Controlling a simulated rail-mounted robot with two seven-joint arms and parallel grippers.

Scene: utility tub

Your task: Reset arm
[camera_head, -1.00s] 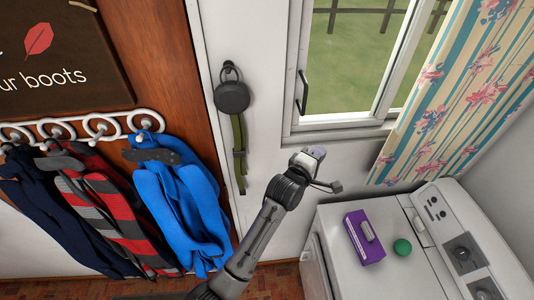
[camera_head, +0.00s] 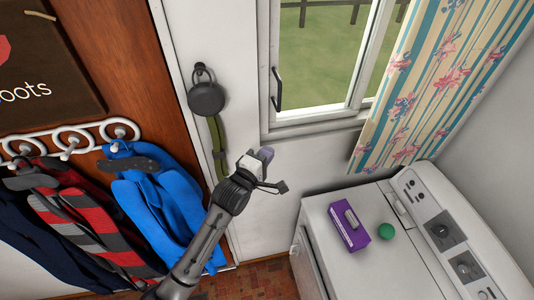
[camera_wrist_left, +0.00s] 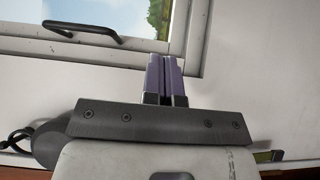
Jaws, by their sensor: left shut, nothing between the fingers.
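My left arm comes up from the bottom of the head view. My left gripper (camera_head: 267,153) points away toward the white wall below the window. In the left wrist view its two purple fingers (camera_wrist_left: 166,78) are together with nothing between them. The fingers appear in front of the lower window frame in that view; I cannot tell the gap to it. My right gripper is not in view.
A white washer (camera_head: 335,245) stands at the right with a purple box (camera_head: 349,226) and a green ball (camera_head: 386,231) on top. Jackets (camera_head: 165,200) hang at the left. A round black item (camera_head: 206,98) with a green strap hangs on the wall. A window handle (camera_head: 276,90) sticks out.

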